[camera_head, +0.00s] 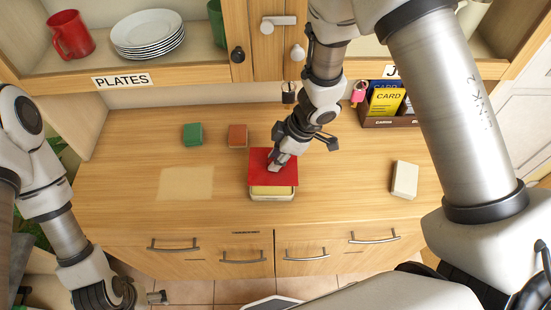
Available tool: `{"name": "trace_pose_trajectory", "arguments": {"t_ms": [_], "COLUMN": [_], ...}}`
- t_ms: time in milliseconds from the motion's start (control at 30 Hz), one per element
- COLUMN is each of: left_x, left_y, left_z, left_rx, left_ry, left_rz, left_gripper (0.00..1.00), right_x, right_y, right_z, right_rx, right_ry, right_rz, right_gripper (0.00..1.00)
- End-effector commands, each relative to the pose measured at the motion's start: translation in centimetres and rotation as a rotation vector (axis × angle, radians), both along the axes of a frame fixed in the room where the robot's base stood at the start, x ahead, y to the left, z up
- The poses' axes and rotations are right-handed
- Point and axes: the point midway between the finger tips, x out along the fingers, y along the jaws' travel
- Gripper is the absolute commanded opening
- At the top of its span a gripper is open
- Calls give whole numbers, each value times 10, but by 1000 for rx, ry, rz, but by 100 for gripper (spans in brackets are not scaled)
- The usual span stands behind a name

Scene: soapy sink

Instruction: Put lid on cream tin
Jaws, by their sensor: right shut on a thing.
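The cream tin (272,196) stands on the wooden counter near its front edge, at the middle of the view. A flat red lid (260,172) is over the tin and hides most of its top; a strip of the tin's front shows below the lid. I cannot tell whether the lid touches the rim. My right gripper (279,160) reaches down from above and is shut on the lid near its middle. My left gripper (150,297) hangs low at the bottom left, away from the counter top, and its fingers are only partly visible.
A green block (193,135) and a brown-red block (237,136) lie behind the tin. A cream block (404,179) lies at right, near a card box (387,121). A shelf holds plates (148,32) and a red mug (70,36). The counter's left part is clear.

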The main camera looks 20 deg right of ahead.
Motion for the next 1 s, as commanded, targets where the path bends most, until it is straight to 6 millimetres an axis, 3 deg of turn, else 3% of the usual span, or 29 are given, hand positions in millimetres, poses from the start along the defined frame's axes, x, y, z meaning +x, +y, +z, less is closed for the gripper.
{"name": "trace_pose_trajectory", "arguments": {"t_ms": [333, 600, 1000], "left_x": [1, 1, 1], "left_y": [0, 0, 0], "left_z": [-48, -57, -56], "left_rx": [0, 0, 0], "left_ry": [-1, -1, -1], "left_rz": [0, 0, 1], "left_gripper": [92, 92, 92], "right_x": [0, 0, 0], "right_y": [0, 0, 0], "right_z": [-40, -57, -57], "right_rx": [0, 0, 0], "right_ry": [0, 0, 0], "right_rz": [0, -1, -1], "right_gripper": [0, 0, 0]}}
